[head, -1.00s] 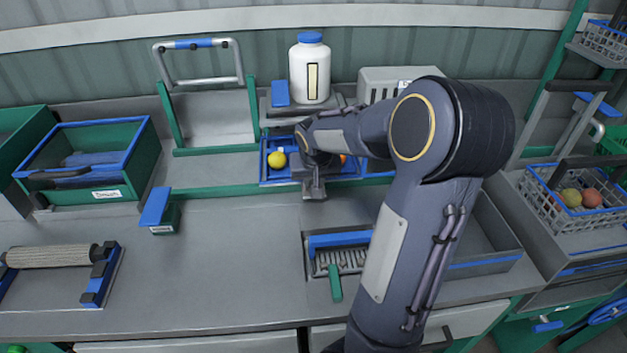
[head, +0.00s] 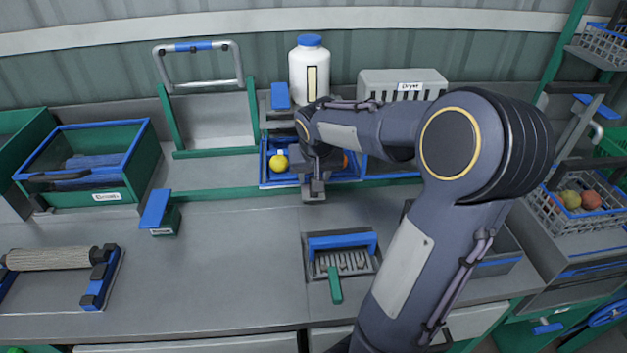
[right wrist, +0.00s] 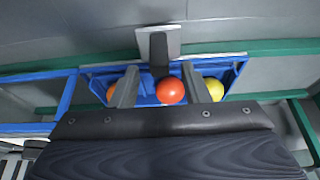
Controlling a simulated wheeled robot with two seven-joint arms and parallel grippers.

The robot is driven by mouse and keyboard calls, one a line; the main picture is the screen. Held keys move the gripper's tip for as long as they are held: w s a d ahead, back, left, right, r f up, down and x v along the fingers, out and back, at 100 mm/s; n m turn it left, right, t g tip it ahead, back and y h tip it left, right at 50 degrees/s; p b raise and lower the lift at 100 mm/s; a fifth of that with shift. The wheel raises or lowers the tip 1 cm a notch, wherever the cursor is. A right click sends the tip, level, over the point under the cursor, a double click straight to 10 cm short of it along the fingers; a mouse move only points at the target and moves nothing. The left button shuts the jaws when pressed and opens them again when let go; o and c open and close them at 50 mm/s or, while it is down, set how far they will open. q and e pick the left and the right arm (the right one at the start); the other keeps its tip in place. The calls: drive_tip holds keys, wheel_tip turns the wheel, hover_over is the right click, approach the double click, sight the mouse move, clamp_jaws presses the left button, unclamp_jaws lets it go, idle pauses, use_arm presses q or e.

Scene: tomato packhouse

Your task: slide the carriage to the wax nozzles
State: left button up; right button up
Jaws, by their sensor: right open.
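The carriage (head: 264,178) is a blue tray on a green rail (head: 225,192) at the back of the bench. It holds a yellow tomato (head: 280,162) and orange-red ones partly hidden by my right arm. In the right wrist view the tray (right wrist: 95,72) shows an orange, a red (right wrist: 170,90) and a yellow tomato. A grey handle plate with a dark post (right wrist: 158,50) stands at the tray's side. My right gripper (right wrist: 162,88) is open, its fingers on either side of the post's line; contact is unclear. The wax nozzles cannot be made out clearly. My left gripper is not in view.
A white bottle with a blue cap (head: 310,72) stands behind the carriage. A grey box labelled Dryer (head: 425,78) is to its right. A green bin (head: 140,165), a roller (head: 50,257) and a brush tray (head: 370,262) are on the bench.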

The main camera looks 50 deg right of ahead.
drive_tip(key=shift+v, duration=1.7)
drive_tip(key=s+a+n+t+y, duration=0.1)
drive_tip(key=s+a+n+y, duration=0.2)
drive_tip(key=s+a, duration=0.4)
drive_tip(key=s+a+f+n+t+y, duration=0.1)
drive_tip(key=s+a+n+y, duration=0.2)
drive_tip(key=s+a, duration=0.5)
drive_tip(key=a, duration=0.9)
drive_tip(key=shift+s+f+y+p, duration=0.3)
drive_tip(key=shift+y, duration=0.1)
drive_tip(key=shift+c, duration=0.6)
